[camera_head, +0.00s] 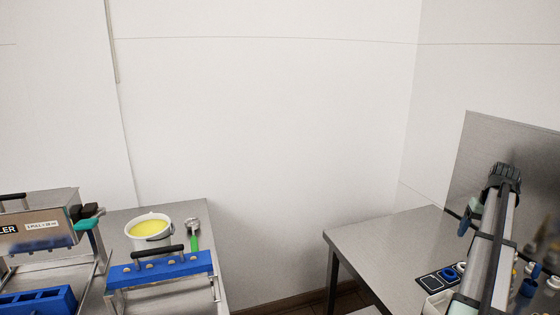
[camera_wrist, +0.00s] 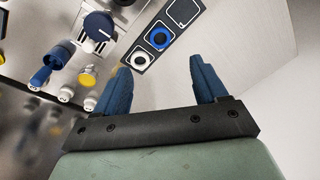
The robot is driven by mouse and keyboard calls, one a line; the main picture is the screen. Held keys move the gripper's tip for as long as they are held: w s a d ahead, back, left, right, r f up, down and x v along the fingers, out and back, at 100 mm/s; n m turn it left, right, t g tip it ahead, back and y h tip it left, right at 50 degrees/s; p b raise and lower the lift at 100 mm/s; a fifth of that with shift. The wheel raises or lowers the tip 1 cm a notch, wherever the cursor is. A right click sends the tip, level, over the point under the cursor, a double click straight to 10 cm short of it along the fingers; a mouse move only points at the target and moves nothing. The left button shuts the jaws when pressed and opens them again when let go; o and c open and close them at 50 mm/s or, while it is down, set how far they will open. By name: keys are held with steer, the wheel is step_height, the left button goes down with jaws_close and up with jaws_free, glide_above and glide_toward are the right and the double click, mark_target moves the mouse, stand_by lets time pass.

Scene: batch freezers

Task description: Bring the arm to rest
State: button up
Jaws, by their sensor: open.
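My gripper (camera_wrist: 162,76) shows in the wrist view with its two blue fingers spread wide apart. Nothing is between the fingers. Its black crossbar and pale green body fill the bottom of that view. In the head view my arm (camera_head: 492,240) is folded at the right, over the right-hand steel table (camera_head: 385,240). I cannot clearly make out the fingers there.
A black strip (camera_head: 440,278) with round blue and white parts lies on the right table; it also shows in the wrist view (camera_wrist: 158,38). Blue and white fittings (camera_wrist: 62,58) are close by. At left stand a white tub of yellow contents (camera_head: 150,230) and a blue-topped rack (camera_head: 160,270).

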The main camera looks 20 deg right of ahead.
steer(key=w+a+f+n+t+y, duration=0.2)
steer(key=w+a+f, duration=0.3)
steer(key=w+a, duration=0.55)
steer(key=w+a+f+n+t+y, duration=0.25)
steer(key=w+a+f, duration=0.25)
steer(key=w+a, duration=0.6)
steer(key=w+a+f+g, duration=0.1)
steer(key=a+f+g, duration=0.1)
steer(key=a+f, duration=1.3)
steer(key=s+a+f+g, duration=0.3)
steer(key=s+a+f, duration=0.6)
steer(key=a+f, duration=0.25)
steer(key=s+a+f+g, duration=0.3)
steer(key=s+a+f, duration=0.65)
steer(key=f, duration=0.35)
steer(key=s+a+f+n+g+h, duration=0.1)
steer(key=s+a+f, duration=0.1)
steer(key=s, duration=0.7)
steer(key=s+a+f+n+g+h, duration=0.1)
steer(key=s+a+f+g+h, duration=0.1)
steer(key=s, duration=0.7)
steer(key=s+a+f+n+g+h, duration=0.1)
steer(key=s+a+f+g+h, duration=0.1)
steer(key=s+f, duration=0.4)
steer(key=s+a, duration=0.1)
steer(key=s, duration=0.1)
steer(key=shift+s+a, duration=0.25)
steer(key=shift+s, duration=0.15)
